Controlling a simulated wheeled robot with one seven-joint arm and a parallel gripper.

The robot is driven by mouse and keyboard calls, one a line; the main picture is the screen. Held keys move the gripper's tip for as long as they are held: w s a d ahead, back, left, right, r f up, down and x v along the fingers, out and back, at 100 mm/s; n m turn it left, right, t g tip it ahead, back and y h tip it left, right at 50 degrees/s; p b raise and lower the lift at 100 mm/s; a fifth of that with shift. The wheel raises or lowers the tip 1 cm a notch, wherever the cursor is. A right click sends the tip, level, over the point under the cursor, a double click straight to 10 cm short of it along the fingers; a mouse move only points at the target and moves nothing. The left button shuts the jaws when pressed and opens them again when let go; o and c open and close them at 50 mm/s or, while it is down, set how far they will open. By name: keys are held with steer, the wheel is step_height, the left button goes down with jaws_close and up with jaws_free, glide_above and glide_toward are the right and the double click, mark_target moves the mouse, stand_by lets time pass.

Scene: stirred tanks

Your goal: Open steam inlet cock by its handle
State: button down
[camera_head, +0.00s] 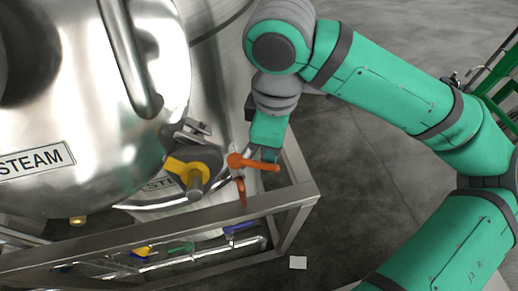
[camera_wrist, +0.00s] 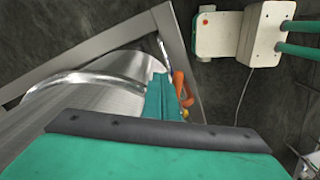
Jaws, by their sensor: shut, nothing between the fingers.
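An orange lever handle (camera_head: 262,164) sticks out to the right near the lower right of the steel tank, beside a second orange part hanging below it. It is the likely cock handle; no label on it is readable. My gripper (camera_head: 266,152) is shut and empty, right at the handle, its fingertips partly hidden behind it. In the wrist view my gripper's teal fingers (camera_wrist: 160,92) are together, and the orange handle (camera_wrist: 180,86) lies just to their right. I cannot tell whether they touch.
The steel tank (camera_head: 130,70) carries a STEAM plate (camera_head: 36,160). A steel frame rail (camera_head: 170,228) runs below, with several coloured valve handles beneath. In the wrist view a white box (camera_wrist: 262,35) stands at upper right.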

steer(key=shift+w, duration=0.1)
step_height(320, 180, up, 7)
stand_by(1.2)
stand_by(0.5)
